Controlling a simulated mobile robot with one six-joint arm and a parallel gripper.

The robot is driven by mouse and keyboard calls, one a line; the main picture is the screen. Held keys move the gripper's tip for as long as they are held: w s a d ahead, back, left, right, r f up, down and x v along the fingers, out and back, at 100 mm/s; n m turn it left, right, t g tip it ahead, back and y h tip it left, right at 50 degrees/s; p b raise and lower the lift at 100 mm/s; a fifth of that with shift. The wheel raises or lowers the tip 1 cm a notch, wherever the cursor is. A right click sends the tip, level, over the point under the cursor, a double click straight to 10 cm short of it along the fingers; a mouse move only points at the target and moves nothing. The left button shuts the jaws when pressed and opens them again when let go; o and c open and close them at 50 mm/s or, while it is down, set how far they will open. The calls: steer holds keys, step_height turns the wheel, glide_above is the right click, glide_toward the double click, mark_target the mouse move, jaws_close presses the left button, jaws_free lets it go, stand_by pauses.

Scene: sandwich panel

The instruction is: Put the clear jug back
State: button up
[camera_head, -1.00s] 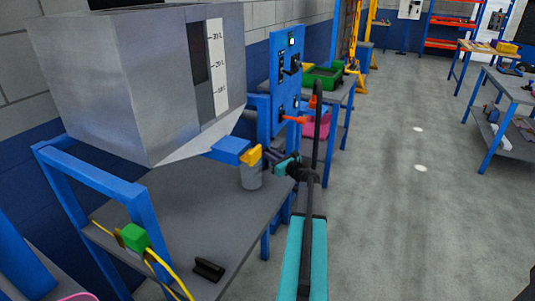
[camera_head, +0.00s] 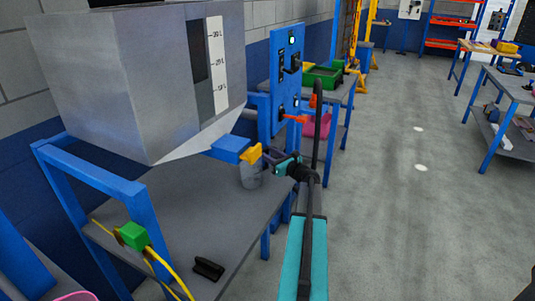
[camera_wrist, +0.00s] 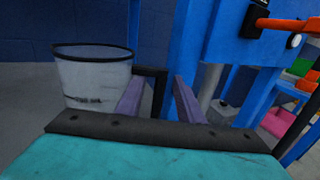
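The clear jug (camera_head: 250,178) stands upright on the grey bench under the yellow tap (camera_head: 251,154) of the grey tank. In the wrist view the jug (camera_wrist: 93,82) is at the left, with a dark rim and its dark handle (camera_wrist: 161,90) on the right side. My gripper (camera_head: 272,158) is just to the right of the jug in the head view. In the wrist view its two purple fingers (camera_wrist: 160,98) are apart, with the handle's upright bar seen between them. I cannot tell whether either finger touches it. The jug looks empty.
The grey tank (camera_head: 140,80) with a level scale hangs over the bench (camera_head: 190,205). A blue control panel (camera_head: 287,80) stands behind my gripper. A black clip-like object (camera_head: 209,268) and a green block with yellow cables (camera_head: 133,235) are nearer. The floor at right is open.

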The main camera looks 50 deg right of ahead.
steer(key=s+a+b, duration=0.2)
steer(key=s, duration=1.1)
steer(key=shift+s, duration=0.3)
